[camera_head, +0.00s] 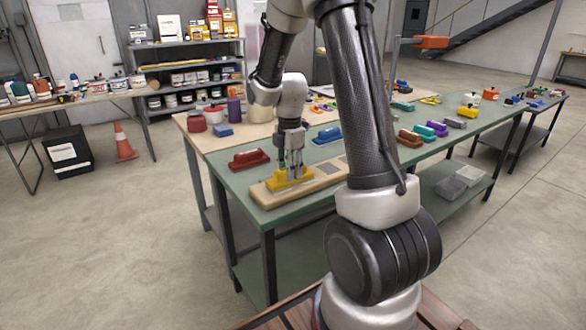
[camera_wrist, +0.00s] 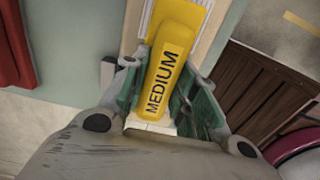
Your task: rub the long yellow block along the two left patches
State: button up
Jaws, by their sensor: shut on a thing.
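The long yellow block (camera_head: 289,178) is in my gripper (camera_head: 292,160), low over the left part of a pale wooden board (camera_head: 318,188) on the green table. In the wrist view the yellow block (camera_wrist: 172,50) reads "MEDIUM" and sits between the two fingers of my gripper (camera_wrist: 160,95). The block appears to rest on the board, but I cannot tell whether it touches. A grey patch (camera_head: 329,167) shows on the board right of the block. A pale ribbed patch (camera_wrist: 146,20) shows beside the block in the wrist view. Other patches are hidden.
A red block (camera_head: 249,159) lies on the green table (camera_head: 237,180) behind and left of the board. A blue block (camera_head: 327,135) lies behind the board. Brown, purple and grey blocks stand farther right. My arm hides part of the table.

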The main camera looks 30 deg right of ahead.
jog(key=shift+a, duration=0.5)
jog(key=shift+d, duration=1.5)
jog(key=shift+s+a+f, duration=0.1)
jog(key=shift+a, duration=1.4)
jog(key=shift+d, duration=0.75)
jog(key=shift+r, duration=3.65)
